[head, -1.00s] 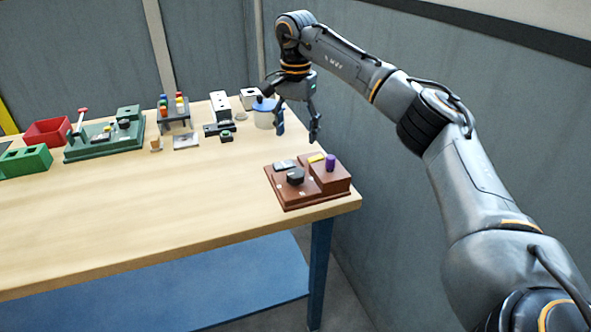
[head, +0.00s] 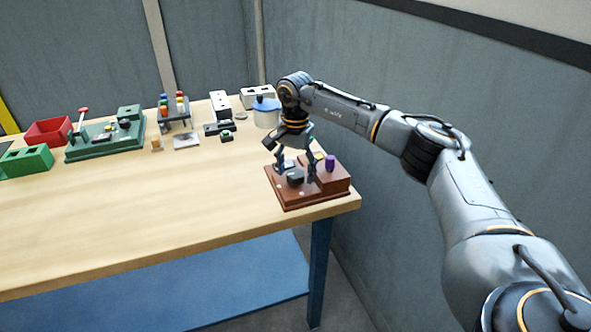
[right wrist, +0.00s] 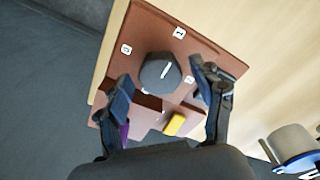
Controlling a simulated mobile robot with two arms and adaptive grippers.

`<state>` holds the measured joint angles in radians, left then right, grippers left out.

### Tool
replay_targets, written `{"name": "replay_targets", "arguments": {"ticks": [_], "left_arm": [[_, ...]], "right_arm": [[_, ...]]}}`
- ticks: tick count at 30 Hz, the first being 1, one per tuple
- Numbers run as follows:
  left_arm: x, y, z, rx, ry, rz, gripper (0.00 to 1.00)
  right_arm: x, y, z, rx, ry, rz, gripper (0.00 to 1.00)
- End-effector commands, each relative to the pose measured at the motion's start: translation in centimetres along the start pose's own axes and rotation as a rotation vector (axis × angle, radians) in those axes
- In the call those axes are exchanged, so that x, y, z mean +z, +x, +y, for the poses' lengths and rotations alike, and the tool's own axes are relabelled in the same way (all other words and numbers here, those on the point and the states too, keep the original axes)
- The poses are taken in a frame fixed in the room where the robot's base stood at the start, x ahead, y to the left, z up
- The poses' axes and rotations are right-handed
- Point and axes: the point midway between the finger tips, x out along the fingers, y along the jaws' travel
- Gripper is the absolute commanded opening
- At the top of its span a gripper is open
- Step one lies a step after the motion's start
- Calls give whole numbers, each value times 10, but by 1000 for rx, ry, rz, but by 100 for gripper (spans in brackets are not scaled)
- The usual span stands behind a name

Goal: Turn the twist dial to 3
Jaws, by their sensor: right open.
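The black twist dial (head: 295,177) sits on the brown stepped box (head: 335,185) at the table's right front corner. In the right wrist view the dial (right wrist: 158,76) is faceted on top with a white pointer line. The line points up and slightly right, roughly toward one white label (right wrist: 179,32). Other small white labels surround the dial; their digits are hard to read. My right gripper (head: 296,173) is open above the box, its fingers on either side of the dial. In the right wrist view the gripper (right wrist: 161,76) shows a gap to the dial. My left gripper is not in view.
A purple knob (head: 330,163) and a yellow piece (right wrist: 174,124) are on the raised part of the box, close to the fingers. A blue-lidded pot (head: 266,115) stands behind. A green board (head: 100,142) and red bin (head: 48,131) are left. The front tabletop is clear.

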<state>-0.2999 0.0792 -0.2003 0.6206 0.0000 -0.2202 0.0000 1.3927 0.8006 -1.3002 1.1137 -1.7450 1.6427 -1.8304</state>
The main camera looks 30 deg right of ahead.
Motion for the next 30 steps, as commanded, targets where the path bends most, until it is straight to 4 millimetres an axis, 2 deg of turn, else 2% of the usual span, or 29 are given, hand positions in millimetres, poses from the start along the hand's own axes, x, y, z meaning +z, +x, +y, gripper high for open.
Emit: {"name": "replay_targets", "arguments": {"ticks": [1,8,9,20,30], "left_arm": [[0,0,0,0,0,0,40],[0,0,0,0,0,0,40],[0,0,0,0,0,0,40],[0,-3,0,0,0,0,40],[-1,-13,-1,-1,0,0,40]], "right_arm": [[0,0,0,0,0,0,61],[0,0,0,0,0,0,14],[0,0,0,0,0,0,12],[0,-1,0,1,59,0,12],[0,-2,0,1,308,0,12]]}}
